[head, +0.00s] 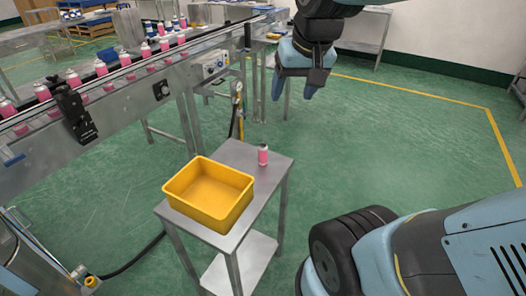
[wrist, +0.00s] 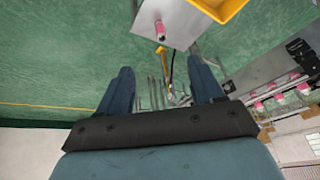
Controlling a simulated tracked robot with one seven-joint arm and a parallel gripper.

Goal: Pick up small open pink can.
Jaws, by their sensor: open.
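My gripper (head: 292,92) is open and empty, up in the air behind and above the table, well apart from the can. In the wrist view my gripper (wrist: 162,82) has its two fingers spread wide with nothing between them.
A yellow bin (head: 210,190), empty, takes up the left part of the table, close to the can. The green floor (head: 400,130) on the right is clear.

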